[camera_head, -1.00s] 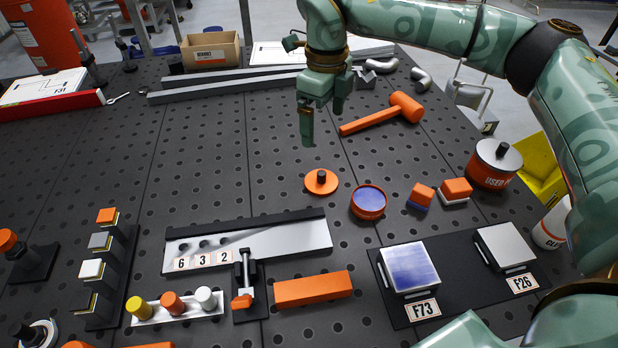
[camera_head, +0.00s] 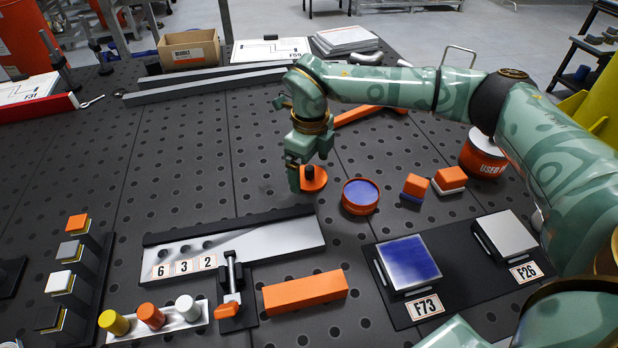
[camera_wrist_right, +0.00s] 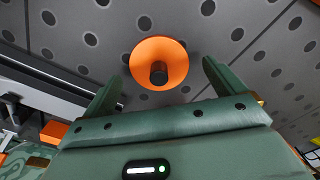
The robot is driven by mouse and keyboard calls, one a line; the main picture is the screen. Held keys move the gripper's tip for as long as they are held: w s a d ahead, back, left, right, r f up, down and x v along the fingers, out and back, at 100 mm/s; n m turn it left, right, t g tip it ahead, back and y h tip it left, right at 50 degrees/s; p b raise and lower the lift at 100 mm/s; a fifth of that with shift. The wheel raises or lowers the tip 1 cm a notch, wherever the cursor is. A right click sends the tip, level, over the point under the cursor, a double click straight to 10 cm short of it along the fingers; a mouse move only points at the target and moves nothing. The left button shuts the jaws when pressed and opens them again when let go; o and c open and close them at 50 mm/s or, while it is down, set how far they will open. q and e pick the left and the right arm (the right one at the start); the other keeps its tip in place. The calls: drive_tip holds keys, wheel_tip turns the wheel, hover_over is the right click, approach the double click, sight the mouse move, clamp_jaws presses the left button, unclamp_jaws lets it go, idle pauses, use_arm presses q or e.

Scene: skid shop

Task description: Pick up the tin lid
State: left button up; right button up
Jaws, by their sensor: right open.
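The tin lid, an orange disc with a black knob (camera_head: 313,180), lies on the dark perforated bench, left of the open round tin (camera_head: 360,196) with an orange wall and blue inside. The gripper is open and empty; I cannot tell whether a finger touches the lid. My left gripper is not in view.
An orange mallet (camera_head: 352,117) lies behind my right arm. Orange-topped blocks (camera_head: 448,179) and a larger orange tin (camera_head: 482,158) stand to the right. A metal plate with number tags (camera_head: 280,238) and an orange bar (camera_head: 305,291) lie in front.

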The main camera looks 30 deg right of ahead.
drive_tip(key=shift+f, duration=0.8)
drive_tip(key=shift+r, duration=0.1)
drive_tip(key=shift+c, duration=1.2)
drive_tip(key=c, duration=0.7)
drive_tip(key=shift+r, duration=0.1)
